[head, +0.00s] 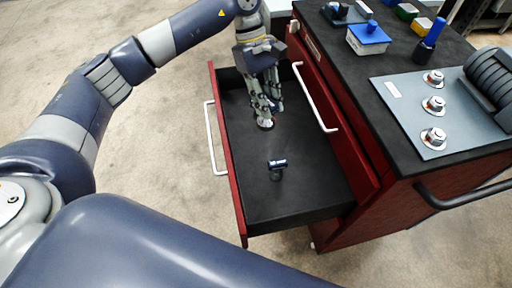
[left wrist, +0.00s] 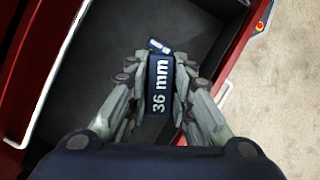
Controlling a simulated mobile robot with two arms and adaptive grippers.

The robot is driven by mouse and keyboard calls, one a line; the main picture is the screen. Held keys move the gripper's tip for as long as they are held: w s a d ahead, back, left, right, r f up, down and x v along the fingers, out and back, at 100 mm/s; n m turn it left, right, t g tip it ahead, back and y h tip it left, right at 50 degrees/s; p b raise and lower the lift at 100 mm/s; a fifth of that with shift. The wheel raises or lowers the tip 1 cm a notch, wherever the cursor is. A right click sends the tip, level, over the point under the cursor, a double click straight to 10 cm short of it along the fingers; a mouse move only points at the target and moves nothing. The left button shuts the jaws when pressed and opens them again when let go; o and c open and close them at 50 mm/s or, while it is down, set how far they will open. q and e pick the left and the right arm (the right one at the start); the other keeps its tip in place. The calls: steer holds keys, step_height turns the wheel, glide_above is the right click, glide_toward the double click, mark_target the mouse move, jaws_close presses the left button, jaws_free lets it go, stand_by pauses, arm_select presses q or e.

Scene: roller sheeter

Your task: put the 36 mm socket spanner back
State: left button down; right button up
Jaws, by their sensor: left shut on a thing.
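My left gripper (head: 266,104) is inside the open drawer area, pointing down. In the left wrist view, my left gripper (left wrist: 158,95) is shut on the 36 mm socket spanner (left wrist: 159,88), whose dark blue label reads "36 mm". In the head view the fingers hide most of the spanner; a round end (head: 266,124) shows just below them. I cannot tell whether it touches the drawer floor. A second spanner (head: 277,165) with a dark bar and white marking stands in the drawer nearer to me. It also shows beyond the held one in the left wrist view (left wrist: 158,46). My right gripper is not in view.
The open drawer (head: 310,190) has a black floor, red walls and a white handle (head: 212,140). The drawer floor around the spanners is clear. On the cabinet top, a grey plate (head: 395,90) carries several round fittings; a blue-lidded box (head: 369,38) and a blue-handled tool (head: 431,40) stand behind.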

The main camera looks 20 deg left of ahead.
arm_select(q)
steer(key=w+f+n+t+b, duration=0.1)
steer(key=w+f+n+b, duration=0.1)
steer(key=f, duration=0.4)
steer(key=w+a+f+n+t+b, duration=0.1)
steer(key=w+f+n+b, duration=0.2)
steer(key=f, duration=0.4)
steer(key=w+a+f+n+t+b, duration=0.1)
steer(key=w+f+n+b, duration=0.1)
steer(key=f, duration=0.5)
steer(key=shift+w+f+n+h+b, duration=0.15)
steer(key=shift+w+n+h+b, duration=0.15)
steer(key=shift+n+b, duration=0.4)
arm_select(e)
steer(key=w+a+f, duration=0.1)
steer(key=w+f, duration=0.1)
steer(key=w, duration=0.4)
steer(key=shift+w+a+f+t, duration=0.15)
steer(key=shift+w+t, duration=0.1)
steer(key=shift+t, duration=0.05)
arm_select(q)
steer(key=c, duration=1.4)
jaws_free()
steer(key=shift+s+f, duration=0.1)
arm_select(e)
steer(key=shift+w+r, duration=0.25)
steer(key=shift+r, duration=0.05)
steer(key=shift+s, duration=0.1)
